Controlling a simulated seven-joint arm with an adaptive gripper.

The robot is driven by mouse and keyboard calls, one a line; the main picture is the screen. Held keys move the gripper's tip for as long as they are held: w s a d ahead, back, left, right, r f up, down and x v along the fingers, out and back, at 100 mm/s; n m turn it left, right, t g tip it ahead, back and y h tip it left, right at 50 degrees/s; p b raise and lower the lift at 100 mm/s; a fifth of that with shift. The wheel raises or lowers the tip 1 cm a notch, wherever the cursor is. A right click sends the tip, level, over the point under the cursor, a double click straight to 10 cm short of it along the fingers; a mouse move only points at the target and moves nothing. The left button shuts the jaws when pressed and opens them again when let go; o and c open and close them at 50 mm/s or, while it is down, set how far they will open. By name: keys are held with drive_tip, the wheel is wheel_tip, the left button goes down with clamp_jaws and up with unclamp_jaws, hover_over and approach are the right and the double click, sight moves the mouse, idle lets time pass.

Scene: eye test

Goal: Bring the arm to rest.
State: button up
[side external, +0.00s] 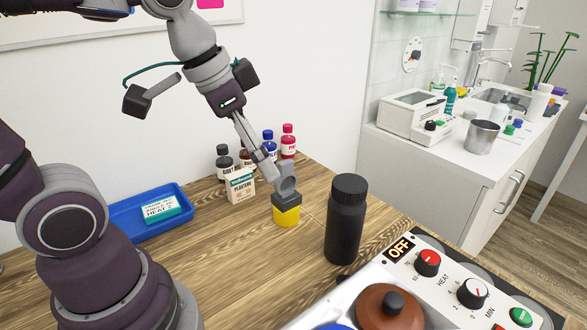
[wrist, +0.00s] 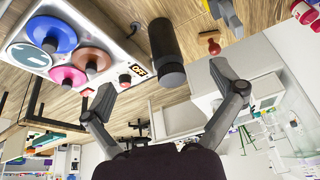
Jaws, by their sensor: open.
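My gripper (side external: 274,172) points down over the wooden table in the side view, seen nearly edge-on. In the wrist view my gripper (wrist: 163,82) has its two fingers spread wide, with nothing held between them. In the side view its fingertips overlap the top of a small yellow block with a grey top (side external: 286,215). In the wrist view this yellow and grey thing (wrist: 226,18) lies at the top edge, apart from the fingers. A tall black bottle (side external: 346,220) stands upright to the right of the gripper. It also shows in the wrist view (wrist: 166,50).
A plasters box (side external: 240,186) and several small bottles (side external: 288,141) stand behind. A blue tray (side external: 125,223) holds a heat-pack box. The wrist view shows a stamp (wrist: 209,42).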

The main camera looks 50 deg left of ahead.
drive_tip(key=s+n, duration=0.1)
drive_tip(key=s+a+f+n, duration=0.1)
drive_tip(key=s+n+t, duration=0.1)
drive_tip(key=shift+s+a+f+y, duration=0.25)
drive_tip(key=shift+s+y, duration=0.15)
idle(1.0)
